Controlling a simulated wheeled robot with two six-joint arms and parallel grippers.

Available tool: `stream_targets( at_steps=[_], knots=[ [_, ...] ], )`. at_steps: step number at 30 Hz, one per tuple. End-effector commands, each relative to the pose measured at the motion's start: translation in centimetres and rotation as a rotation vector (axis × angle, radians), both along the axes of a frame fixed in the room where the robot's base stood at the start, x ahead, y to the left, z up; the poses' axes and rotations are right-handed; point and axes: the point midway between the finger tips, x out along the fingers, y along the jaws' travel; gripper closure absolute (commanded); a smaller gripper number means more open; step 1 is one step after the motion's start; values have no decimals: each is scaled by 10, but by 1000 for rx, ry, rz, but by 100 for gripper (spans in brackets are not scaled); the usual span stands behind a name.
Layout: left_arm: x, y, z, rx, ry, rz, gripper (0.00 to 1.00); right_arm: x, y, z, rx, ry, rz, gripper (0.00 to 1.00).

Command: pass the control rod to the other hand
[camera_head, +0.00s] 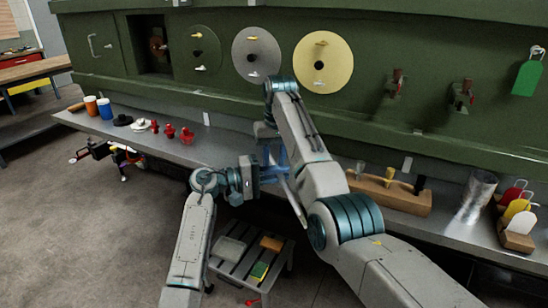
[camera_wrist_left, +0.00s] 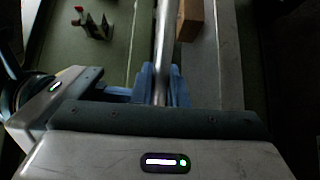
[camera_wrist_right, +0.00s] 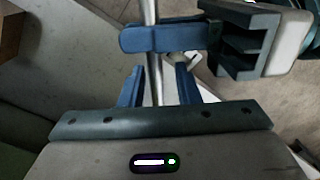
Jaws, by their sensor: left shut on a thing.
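The control rod, a slim silvery bar, runs upright in the left wrist view (camera_wrist_left: 163,40) and also shows in the right wrist view (camera_wrist_right: 151,14). My left gripper (camera_head: 272,174) is shut on the rod, below the raised right forearm; its blue fingers also close around the rod in the right wrist view (camera_wrist_right: 160,38). My right gripper (camera_wrist_right: 160,84) is open. Its two blue fingers stand apart on either side of the rod, close to the left gripper's fingers, with a visible gap. In the head view the right gripper is mostly hidden behind my right forearm.
A grey bench ledge (camera_head: 165,148) runs along the green fuselage panel (camera_head: 440,45). It carries cups, red parts, a wooden block (camera_head: 390,194) with tools, a clear cylinder (camera_head: 476,192) and tags. A small table (camera_head: 250,262) stands below. Open floor lies at left.

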Motion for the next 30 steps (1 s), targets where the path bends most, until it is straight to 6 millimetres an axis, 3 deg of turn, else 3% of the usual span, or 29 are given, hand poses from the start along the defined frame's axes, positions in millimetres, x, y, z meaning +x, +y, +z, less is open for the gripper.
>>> stream_targets(
  at_steps=[1,4,7,8,9,12,23,30],
  knots=[
    [0,0,0,-1,0,0,100,0,0,0,0,0,0,81],
    [0,0,0,-1,0,0,100,0,0,0,0,0,0,100],
    [0,0,0,-1,0,0,100,-1,1,0,2,1,2,100],
    [0,-1,0,-1,0,0,85,-1,1,1,2,1,2,100],
    [0,-1,0,-1,0,0,77,-1,2,1,2,0,3,100],
    [0,0,0,-1,0,0,61,-1,1,1,2,1,2,100],
    [-2,6,0,1,-1,1,61,0,0,1,0,0,0,100],
    [-15,48,-1,3,0,4,61,0,0,1,0,0,0,100]
  ],
)
